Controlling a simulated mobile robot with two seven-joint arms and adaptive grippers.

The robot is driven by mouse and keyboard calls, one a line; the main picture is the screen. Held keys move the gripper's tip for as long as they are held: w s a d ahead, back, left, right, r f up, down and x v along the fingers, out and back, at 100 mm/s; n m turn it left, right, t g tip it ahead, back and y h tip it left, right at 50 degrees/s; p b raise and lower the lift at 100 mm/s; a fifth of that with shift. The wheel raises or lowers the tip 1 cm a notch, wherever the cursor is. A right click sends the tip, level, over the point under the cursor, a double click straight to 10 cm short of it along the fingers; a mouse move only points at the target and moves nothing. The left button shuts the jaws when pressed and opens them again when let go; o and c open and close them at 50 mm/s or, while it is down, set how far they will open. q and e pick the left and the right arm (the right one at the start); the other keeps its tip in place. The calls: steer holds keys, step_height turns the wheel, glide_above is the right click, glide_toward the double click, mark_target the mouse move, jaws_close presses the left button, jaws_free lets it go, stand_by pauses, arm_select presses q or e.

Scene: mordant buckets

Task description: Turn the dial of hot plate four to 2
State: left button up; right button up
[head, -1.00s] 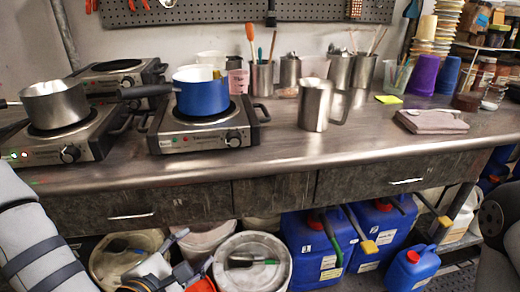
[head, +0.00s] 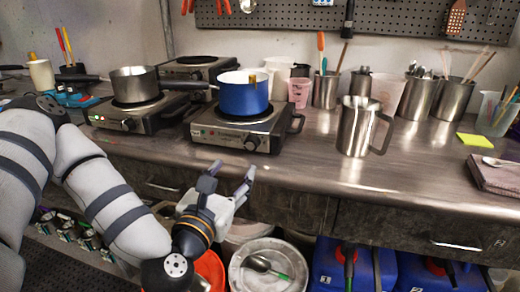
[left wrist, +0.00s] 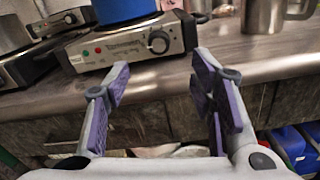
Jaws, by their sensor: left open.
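Three hot plates stand on the counter; I cannot read which is number four. The front hot plate (head: 205,133) carries a blue pot (head: 243,96), and its black dial (head: 251,143) is at the right of its front panel. The left hot plate (head: 100,118) carries a steel saucepan (head: 134,85) and has a dial (head: 127,125). The rear hot plate (head: 198,62) is bare. My left gripper (head: 230,176) is open and empty, in front of the counter edge. In the left wrist view, the front dial (left wrist: 159,42) shows beyond and between the open fingers (left wrist: 160,78), not touching them. My right gripper is out of view.
A steel pitcher (head: 358,126) stands right of the front hot plate. Tool cups stand along the back. Drawers (head: 280,200) line the counter front. Buckets (head: 270,262) and blue canisters (head: 345,268) sit underneath. Counter in front of the hot plates is clear.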

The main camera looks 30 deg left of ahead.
arm_select(q)
steer(key=b, duration=0.3)
glide_toward(250, 145)
steer(key=w+f, duration=0.2)
steer(key=shift+w+a+r+p, duration=0.2)
steer(key=shift+w+a+r, duration=0.1)
steer(key=shift+w+r, duration=0.15)
steer(key=shift+w+a+r+p, duration=0.15)
steer(key=shift+w+a+r, duration=0.15)
steer(key=shift+w+r, duration=0.15)
steer(key=x, duration=0.4)
steer(key=shift+w, duration=0.4)
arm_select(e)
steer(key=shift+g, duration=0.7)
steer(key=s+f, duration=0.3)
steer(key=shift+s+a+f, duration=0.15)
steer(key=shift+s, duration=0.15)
arm_select(q)
steer(key=shift+c, duration=0.2)
steer(key=c, duration=1.1)
